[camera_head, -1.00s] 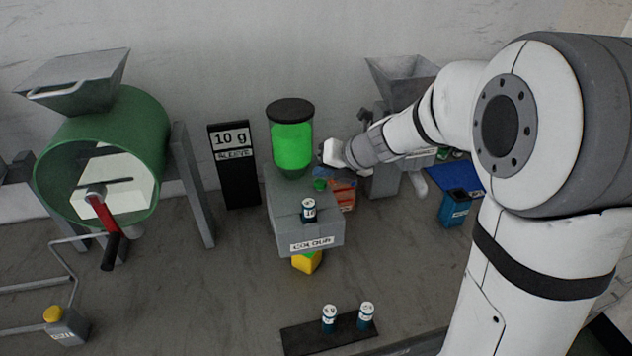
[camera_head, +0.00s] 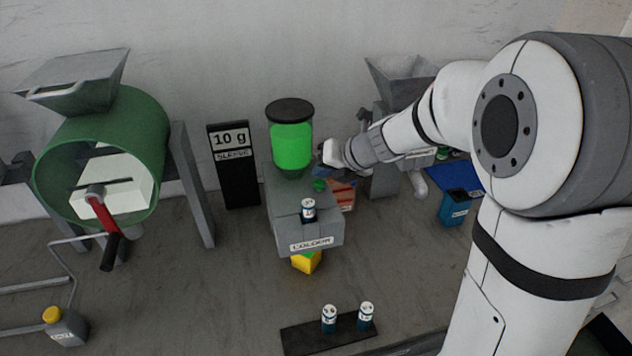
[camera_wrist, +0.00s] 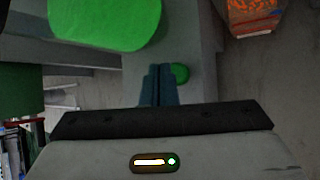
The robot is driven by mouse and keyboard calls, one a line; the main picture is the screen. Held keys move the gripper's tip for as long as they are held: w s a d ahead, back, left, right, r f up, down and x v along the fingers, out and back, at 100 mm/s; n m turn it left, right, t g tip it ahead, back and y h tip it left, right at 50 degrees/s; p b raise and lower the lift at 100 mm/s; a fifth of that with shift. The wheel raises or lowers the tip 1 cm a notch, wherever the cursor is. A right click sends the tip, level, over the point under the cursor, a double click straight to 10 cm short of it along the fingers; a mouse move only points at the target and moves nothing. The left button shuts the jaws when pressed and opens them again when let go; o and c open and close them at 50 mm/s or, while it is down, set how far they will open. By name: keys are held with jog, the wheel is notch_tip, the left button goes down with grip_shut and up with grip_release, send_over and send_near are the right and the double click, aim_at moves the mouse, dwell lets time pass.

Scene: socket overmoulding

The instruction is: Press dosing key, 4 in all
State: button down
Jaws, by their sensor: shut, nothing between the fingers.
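The dosing key is a small green round button (camera_head: 319,185) on top of the grey box labelled COLOUR (camera_head: 285,215). It also shows in the wrist view (camera_wrist: 180,73), just beside the fingertips. My gripper (camera_head: 322,158) is over the box, right of the bright green container (camera_head: 292,146) with a black lid. In the wrist view its two blue-grey fingers (camera_wrist: 160,84) are together with nothing between them. I cannot tell whether they touch the key. A small labelled canister (camera_head: 308,210) stands at the box's front.
A green drum (camera_head: 165,130) with a red-and-black crank (camera_head: 105,225) stands left. A black strip (camera_head: 300,338) with two canisters lies in front. A yellow block (camera_head: 306,263) is under the box. A blue bin (camera_head: 455,209) and a hopper (camera_head: 400,75) are right.

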aim_at(323, 184)
jog(key=shift+w+f, duration=0.1)
jog(key=shift+f, duration=0.3)
jog(key=shift+f+b, duration=0.5)
jog(key=shift+f, duration=0.1)
dwell(0.7)
jog(key=shift+r, duration=0.1)
jog(key=shift+r+p, duration=0.95)
jog(key=shift+p, duration=0.2)
notch_tip(323, 184, up, 5)
jog(key=p, duration=0.5)
dwell(0.5)
